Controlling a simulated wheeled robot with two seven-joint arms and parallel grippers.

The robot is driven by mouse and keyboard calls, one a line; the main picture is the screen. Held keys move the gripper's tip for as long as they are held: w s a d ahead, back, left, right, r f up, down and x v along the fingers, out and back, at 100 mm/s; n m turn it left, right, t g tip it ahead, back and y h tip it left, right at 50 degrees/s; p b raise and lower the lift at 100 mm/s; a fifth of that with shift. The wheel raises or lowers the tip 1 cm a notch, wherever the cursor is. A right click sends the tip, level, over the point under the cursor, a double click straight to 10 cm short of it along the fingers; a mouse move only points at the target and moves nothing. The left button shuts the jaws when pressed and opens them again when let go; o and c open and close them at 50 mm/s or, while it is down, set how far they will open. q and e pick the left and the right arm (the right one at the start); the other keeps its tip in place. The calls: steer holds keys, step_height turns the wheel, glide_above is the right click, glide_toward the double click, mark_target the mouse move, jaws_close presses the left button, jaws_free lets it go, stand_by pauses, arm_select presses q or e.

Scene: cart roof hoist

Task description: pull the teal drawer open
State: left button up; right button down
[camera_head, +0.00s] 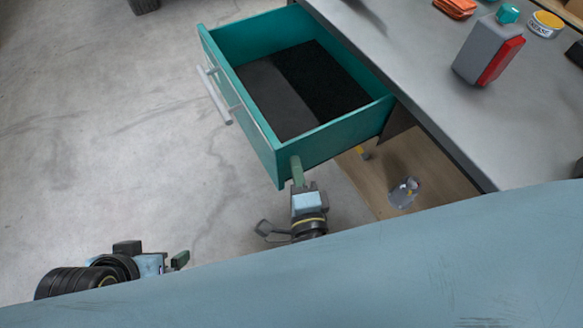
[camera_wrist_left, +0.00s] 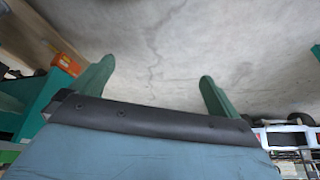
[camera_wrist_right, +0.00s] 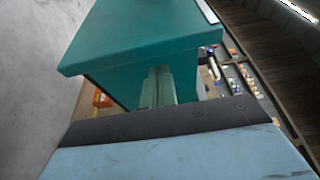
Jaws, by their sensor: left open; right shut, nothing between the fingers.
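The teal drawer (camera_head: 330,139) is pulled well out from under the grey worktop in the head view. Its inside shows a dark, bare floor. A light metal bar handle (camera_head: 214,97) is on its front panel. My right gripper (camera_head: 296,170) is shut and empty, with its fingertips at the near front corner of the drawer; I cannot tell whether they touch it. In the right wrist view the shut fingers (camera_wrist_right: 158,87) point at the teal drawer (camera_wrist_right: 140,45). My left gripper (camera_head: 180,260) is at the lower left, away from the drawer; its spread fingers (camera_wrist_left: 155,80) show open in the left wrist view.
The grey worktop (camera_head: 440,100) carries a grey and red box (camera_head: 490,50), a yellow tin (camera_head: 546,24), a teal item (camera_head: 508,13) and orange cloths (camera_head: 456,8). A clear bottle-like object (camera_head: 404,192) is on the wooden shelf (camera_head: 440,178) below.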

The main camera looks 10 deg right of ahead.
steer(key=shift+w+d+r+p, duration=0.1)
steer(key=shift+d+p, duration=0.1)
steer(key=shift+d, duration=0.3)
steer(key=shift+w+d+r+p, duration=0.1)
steer(key=shift+d+p, duration=0.1)
steer(key=shift+d, duration=0.25)
steer(key=shift+s+d+f, duration=0.15)
steer(key=shift+s+d, duration=0.15)
steer(key=shift+s, duration=0.3)
arm_select(q)
step_height(320, 180, down, 6)
steer(key=a+g+p, duration=0.1)
steer(key=a, duration=0.1)
steer(key=shift+s+g+y+p, duration=0.25)
steer(key=shift+g+y+p, duration=0.05)
steer(key=shift+y, duration=0.1)
arm_select(e)
steer(key=s, duration=0.8)
steer(key=shift+s+a, duration=0.3)
steer(key=shift+a, duration=0.05)
